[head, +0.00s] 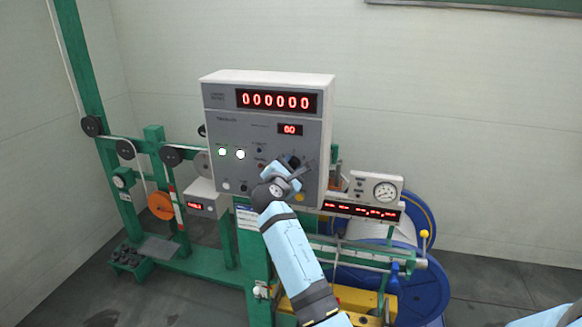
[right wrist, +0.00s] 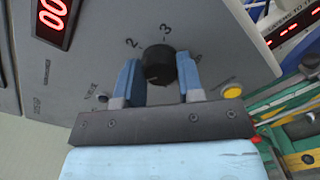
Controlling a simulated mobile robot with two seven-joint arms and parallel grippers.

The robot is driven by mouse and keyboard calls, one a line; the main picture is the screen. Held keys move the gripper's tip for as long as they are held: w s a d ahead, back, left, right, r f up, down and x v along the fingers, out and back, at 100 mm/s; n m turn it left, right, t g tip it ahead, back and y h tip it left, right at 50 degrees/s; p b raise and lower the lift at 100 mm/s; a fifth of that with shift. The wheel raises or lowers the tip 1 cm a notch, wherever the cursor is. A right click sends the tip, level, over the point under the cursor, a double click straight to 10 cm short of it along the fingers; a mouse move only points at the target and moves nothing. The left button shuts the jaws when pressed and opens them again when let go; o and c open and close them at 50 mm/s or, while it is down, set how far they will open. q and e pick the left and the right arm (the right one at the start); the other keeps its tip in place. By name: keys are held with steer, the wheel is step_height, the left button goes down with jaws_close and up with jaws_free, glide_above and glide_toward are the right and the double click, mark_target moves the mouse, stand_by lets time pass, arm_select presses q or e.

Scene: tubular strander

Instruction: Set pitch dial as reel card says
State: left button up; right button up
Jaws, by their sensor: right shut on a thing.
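The pitch dial is a black round knob (right wrist: 158,62) on the front of the grey control box (head: 225,105). The knob's pointer mark cannot be made out. A small white card with a blue top (head: 247,217) hangs below the box; its print is too small to read. My left gripper is not in view.
The box's upper display (head: 277,100) shows zeros, with a smaller red display (head: 290,129) below. A yellow button (right wrist: 232,90) sits right of the knob. A gauge panel (head: 385,191) and a blue reel (head: 415,290) stand at the right. Green machine frame surrounds the box.

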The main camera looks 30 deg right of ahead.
steer(key=shift+m, duration=0.3)
steer(key=m+b, duration=0.2)
steer(key=shift+m, duration=0.4)
steer(key=m+b, duration=0.2)
steer(key=m, duration=0.1)
steer(key=shift+m+y, duration=0.3)
steer(key=shift+m+b, duration=0.85)
steer(key=shift+m, duration=0.25)
steer(key=shift+s+d+m+b, duration=0.1)
steer(key=shift+m+b, duration=0.4)
steer(key=shift+m, duration=0.3)
steer(key=shift+r+m, duration=0.15)
steer(key=shift+m, duration=0.15)
steer(key=shift+r, duration=0.1)
